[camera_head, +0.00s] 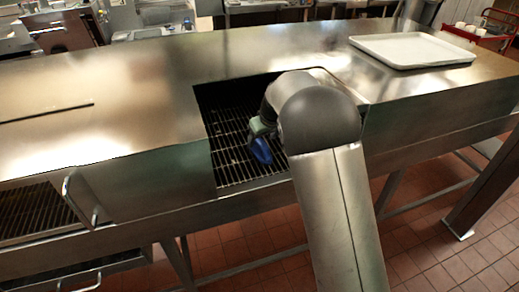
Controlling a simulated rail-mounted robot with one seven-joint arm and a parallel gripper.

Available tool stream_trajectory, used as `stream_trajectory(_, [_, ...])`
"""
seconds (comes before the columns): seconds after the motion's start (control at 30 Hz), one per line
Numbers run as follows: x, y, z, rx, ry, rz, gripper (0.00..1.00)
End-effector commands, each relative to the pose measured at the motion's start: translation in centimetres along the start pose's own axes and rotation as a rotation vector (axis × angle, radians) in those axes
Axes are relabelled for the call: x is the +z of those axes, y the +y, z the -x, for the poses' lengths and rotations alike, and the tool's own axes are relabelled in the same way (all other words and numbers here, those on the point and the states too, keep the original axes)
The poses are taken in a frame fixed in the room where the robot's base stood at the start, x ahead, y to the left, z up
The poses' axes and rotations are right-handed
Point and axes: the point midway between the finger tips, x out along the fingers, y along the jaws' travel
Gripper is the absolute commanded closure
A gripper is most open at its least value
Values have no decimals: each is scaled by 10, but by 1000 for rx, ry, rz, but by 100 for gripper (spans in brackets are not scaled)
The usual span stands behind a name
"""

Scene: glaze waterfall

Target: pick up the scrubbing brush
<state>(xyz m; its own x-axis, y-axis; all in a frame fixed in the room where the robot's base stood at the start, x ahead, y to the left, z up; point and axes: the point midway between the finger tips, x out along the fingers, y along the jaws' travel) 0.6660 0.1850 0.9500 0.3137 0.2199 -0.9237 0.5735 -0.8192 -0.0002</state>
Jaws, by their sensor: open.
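My gripper (262,134) is at the end of my arm, inside the square opening in the steel machine's top. It is open, but the arm's large grey joint hides much of it and I cannot make out both fingertips. A dark blue piece (261,150) shows just below its grey-green part, over the dark grate. I cannot tell whether this blue piece is part of the gripper or the scrubbing brush. No scrubbing brush can be clearly made out elsewhere; part of the opening is hidden behind my arm.
The steel machine (120,120) has raised edges around the opening and slatted grate (228,150). A pale tray (412,50) lies on its top at the right. A handle (78,200) sticks out at the front left. A red cart (480,35) stands behind right.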

Motion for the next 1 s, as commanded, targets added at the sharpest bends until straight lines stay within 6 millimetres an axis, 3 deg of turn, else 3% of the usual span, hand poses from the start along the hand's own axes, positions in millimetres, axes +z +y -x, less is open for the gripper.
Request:
stream_trajectory(0.4, [-3,-2,-49,0,-2,0,32])
stream_trajectory(0.67, [-3,-2,-52,0,0,1,32])
stream_trajectory(0.83, [-3,-2,-52,0,0,0,79])
stream_trajectory(0.87, [-3,-2,-52,0,0,0,83])
stream_trajectory(1.0, [-3,-2,-51,0,0,0,83])
